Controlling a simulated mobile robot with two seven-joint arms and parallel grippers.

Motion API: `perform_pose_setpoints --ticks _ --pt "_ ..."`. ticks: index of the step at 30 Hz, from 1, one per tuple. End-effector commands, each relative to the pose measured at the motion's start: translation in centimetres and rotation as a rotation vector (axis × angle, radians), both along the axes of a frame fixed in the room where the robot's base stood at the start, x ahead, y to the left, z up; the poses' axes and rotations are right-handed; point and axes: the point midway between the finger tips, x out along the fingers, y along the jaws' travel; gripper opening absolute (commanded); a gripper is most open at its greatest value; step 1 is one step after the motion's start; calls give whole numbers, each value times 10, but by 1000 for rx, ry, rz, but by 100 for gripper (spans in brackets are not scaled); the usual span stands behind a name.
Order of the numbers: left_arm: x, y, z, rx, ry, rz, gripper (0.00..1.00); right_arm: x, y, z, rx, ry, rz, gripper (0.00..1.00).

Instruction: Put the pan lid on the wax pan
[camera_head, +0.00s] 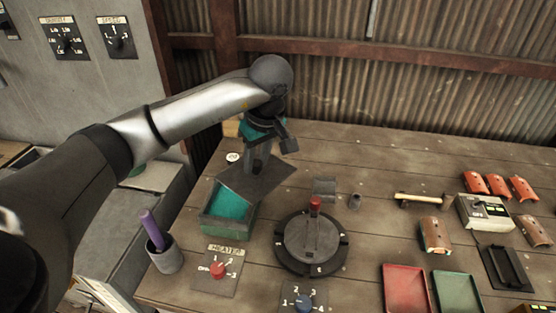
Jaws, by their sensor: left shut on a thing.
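The wax pan (212,229) is a green box with teal wax in it, near the left end of the wooden table. The pan lid (272,183) is a dark flat plate. My left gripper (261,160) is above the lid, shut on its upright handle, which is mostly hidden by the fingers. The lid is above the pan's far part and reaches past it to the right. The near part of the wax shows uncovered. Whether the lid touches the pan's rim I cannot tell. My right gripper is not in view.
A round dial with a red-topped lever (314,235) stands right of the pan. A heater knob panel (217,271) lies in front. A grey cup with a purple stick (164,257) is at the front left.

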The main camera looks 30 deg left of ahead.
Motion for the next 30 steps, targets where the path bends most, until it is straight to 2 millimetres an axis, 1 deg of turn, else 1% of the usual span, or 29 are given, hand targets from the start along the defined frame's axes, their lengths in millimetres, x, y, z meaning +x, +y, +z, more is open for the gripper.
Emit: perform_pose_setpoints --ticks 1,6,9,12,15,20,26,30 --pt "0 14 0 0 6 91 0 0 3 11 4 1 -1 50" --pt "-1 50 -18 1 4 336 0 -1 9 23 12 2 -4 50" --pt "-4 66 -28 1 2 435 0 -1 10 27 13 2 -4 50" --pt "-6 75 -34 0 0 494 0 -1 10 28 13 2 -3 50" --pt "-8 79 -38 -1 0 521 0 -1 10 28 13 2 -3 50" --pt "-8 80 -45 -1 -1 526 0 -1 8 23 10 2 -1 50" --pt "-7 79 -59 -1 -2 524 0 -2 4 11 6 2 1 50" --pt "-8 79 -74 -2 0 522 0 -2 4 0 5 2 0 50"
